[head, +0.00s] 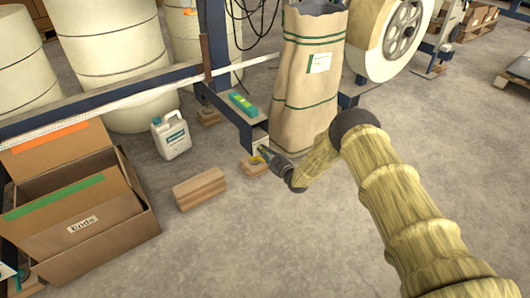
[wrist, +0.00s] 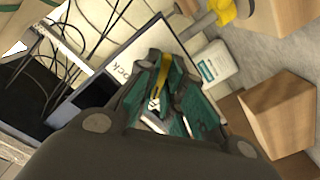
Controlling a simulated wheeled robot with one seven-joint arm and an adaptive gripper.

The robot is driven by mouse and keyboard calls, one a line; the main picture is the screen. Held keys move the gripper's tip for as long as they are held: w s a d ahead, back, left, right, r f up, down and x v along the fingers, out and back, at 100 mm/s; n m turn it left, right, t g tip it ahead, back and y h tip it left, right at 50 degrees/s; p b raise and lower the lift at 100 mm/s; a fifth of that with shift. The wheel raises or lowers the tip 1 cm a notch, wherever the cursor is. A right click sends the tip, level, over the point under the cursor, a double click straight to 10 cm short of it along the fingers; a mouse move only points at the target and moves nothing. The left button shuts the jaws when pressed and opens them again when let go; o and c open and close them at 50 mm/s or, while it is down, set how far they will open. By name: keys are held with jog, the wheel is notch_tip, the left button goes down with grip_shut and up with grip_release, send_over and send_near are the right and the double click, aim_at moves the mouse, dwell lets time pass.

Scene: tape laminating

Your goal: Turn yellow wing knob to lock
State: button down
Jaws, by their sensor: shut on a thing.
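The yellow wing knob (wrist: 164,72) shows as a narrow yellow strip between the green-padded fingers of my gripper (wrist: 166,88) in the wrist view. The fingers are shut on it and hide most of its shape. A pale plate (wrist: 122,72) behind the fingers carries a partly covered word ending in "ock". In the head view, my gripper (head: 266,153) reaches the end of a dark blue beam (head: 232,112), where a small bit of yellow shows. The knob's exact angle cannot be told.
A teal level-like tool (head: 243,104) lies on the beam. A tall paper sack (head: 308,75) stands close behind my gripper. Wooden blocks (head: 199,189), a white jug (head: 171,135) and an open cardboard box (head: 80,215) stand at left. Another yellow part (wrist: 224,11) shows at the wrist view's top.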

jog(key=m, duration=0.4)
jog(key=shift+m, duration=0.3)
jog(key=m, duration=0.3)
jog(key=shift+f+m, duration=0.1)
jog(key=shift+m, duration=0.3)
jog(key=m, duration=0.3)
jog(key=m+b, duration=0.1)
jog(key=m, duration=0.3)
jog(key=shift+m, duration=0.3)
jog(key=shift+s, duration=0.1)
jog(key=c, duration=1.5)
grip_release()
jog(key=shift+d, duration=0.1)
jog(key=shift+c, duration=0.2)
